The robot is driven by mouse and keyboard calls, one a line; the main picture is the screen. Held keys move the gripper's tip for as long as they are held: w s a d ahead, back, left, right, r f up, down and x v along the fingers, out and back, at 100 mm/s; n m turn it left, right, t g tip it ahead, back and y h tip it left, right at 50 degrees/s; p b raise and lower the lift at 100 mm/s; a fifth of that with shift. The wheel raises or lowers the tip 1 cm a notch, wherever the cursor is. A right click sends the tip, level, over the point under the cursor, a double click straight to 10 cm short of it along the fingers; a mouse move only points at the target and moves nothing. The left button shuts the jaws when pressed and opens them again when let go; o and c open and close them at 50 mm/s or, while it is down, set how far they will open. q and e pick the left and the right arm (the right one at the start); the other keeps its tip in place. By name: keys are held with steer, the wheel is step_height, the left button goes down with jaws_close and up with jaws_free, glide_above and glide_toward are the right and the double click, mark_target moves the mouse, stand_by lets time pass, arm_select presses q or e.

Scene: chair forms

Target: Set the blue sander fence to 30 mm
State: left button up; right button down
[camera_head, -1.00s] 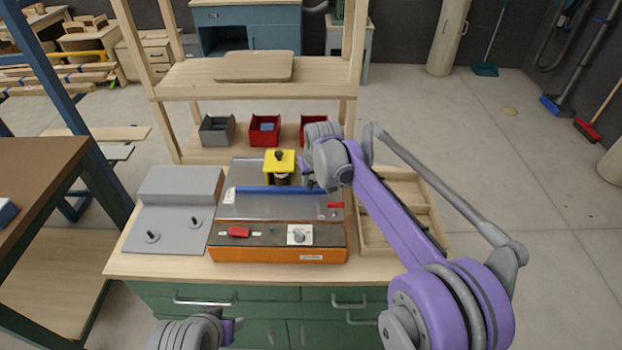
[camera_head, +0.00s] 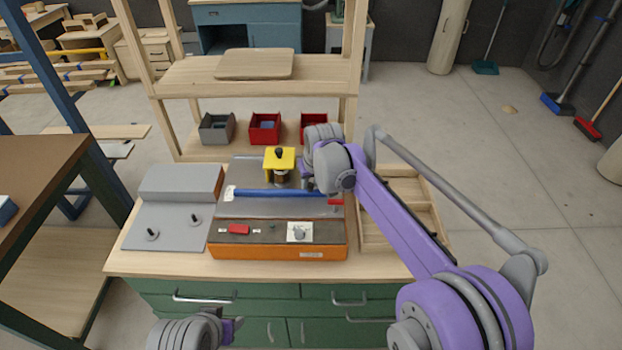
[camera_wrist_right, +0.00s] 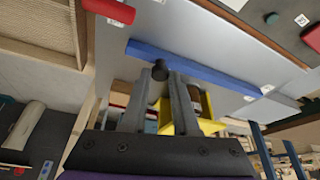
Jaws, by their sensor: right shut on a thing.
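The sander (camera_head: 262,253) has an orange front and a grey top plate, on the bench. Its blue fence (camera_head: 265,193) lies across the plate; the fence also shows in the right wrist view (camera_wrist_right: 215,72). My right gripper (camera_head: 306,184) is at the back of the fence, near its right end. In the wrist view its fingers (camera_wrist_right: 160,78) are shut on a small black knob (camera_wrist_right: 160,68) by the fence. No scale reading is legible. My left gripper (camera_head: 235,326) is low in front of the bench; its fingers cannot be made out.
A yellow block with a black knob (camera_head: 286,160) stands behind the fence. A red lever (camera_head: 335,202) is at the plate's right. A red switch (camera_head: 238,229) and grey dial (camera_head: 300,232) are on the front panel. A wooden tray (camera_head: 421,190) lies right; a grey machine (camera_head: 165,228) stands left.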

steer(key=c, duration=0.7)
jaws_free()
steer(key=shift+w, duration=0.1)
steer(key=shift+o, duration=0.2)
steer(key=v, duration=1.1)
steer(key=shift+f, duration=0.1)
steer(key=s+d+f+m, duration=0.1)
steer(key=s+d+f, duration=0.1)
steer(key=s+d, duration=0.5)
steer(key=s+d+f+m, duration=0.1)
steer(key=s+d, duration=0.3)
steer(key=s, duration=0.5)
steer(key=s+d+f, duration=0.3)
steer(key=s+f, duration=0.2)
steer(key=s, duration=0.2)
steer(key=s+d+f+m+t+h+p, duration=0.1)
steer(key=s+d+f, duration=0.2)
steer(key=s+f, duration=0.2)
steer(key=s, duration=0.3)
steer(key=shift+s+m, duration=0.2)
steer(key=shift+m, duration=0.1)
